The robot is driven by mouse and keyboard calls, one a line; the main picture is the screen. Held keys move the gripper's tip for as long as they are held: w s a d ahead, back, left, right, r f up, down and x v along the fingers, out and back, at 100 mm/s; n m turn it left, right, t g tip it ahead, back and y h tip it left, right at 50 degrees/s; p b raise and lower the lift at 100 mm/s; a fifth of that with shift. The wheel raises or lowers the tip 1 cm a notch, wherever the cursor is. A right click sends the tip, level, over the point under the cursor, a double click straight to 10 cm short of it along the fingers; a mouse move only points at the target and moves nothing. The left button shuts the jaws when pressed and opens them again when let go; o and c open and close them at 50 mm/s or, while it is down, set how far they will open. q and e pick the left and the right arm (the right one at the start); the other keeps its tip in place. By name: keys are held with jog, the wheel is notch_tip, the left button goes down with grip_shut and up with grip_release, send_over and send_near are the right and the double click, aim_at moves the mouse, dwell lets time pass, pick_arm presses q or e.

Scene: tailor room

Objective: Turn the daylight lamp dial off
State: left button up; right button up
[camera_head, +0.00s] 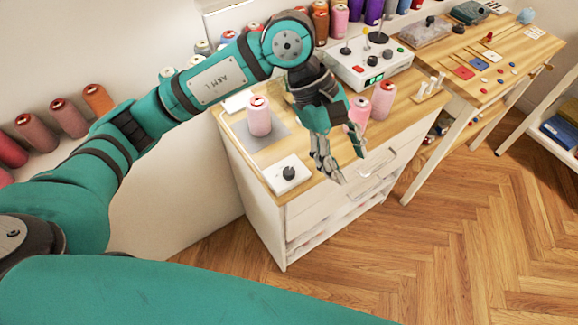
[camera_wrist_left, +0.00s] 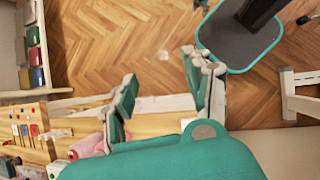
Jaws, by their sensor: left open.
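A small white box with a black round knob (camera_head: 289,173), which looks like the lamp dial, sits at the front left corner of the wooden-topped cabinet (camera_head: 305,190). The knob's setting is too small to read. My left gripper (camera_head: 346,166) is open and empty, to the right of the dial box and apart from it, its fingers pointing down by the cabinet's front edge. In the left wrist view its two fingers (camera_wrist_left: 161,72) are spread with bare floor between them, and I cannot make out the dial there. My right gripper is not in view.
A white control box (camera_head: 365,68) with joysticks and green displays stands further back. A wooden table (camera_head: 470,75) with coloured pieces adjoins at right. The floor in front is clear.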

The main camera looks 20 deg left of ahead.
aim_at(289, 171)
pick_arm(q)
jog(key=w+a+t+y, duration=0.2)
jog(key=w+a+y, duration=0.35)
jog(key=a, duration=0.65)
jog(key=shift+y, duration=0.35)
notch_tip(289, 171, down, 17)
jog(key=shift+s+d+r+p, duration=0.15)
jog(key=shift+p, duration=1)
grip_shut()
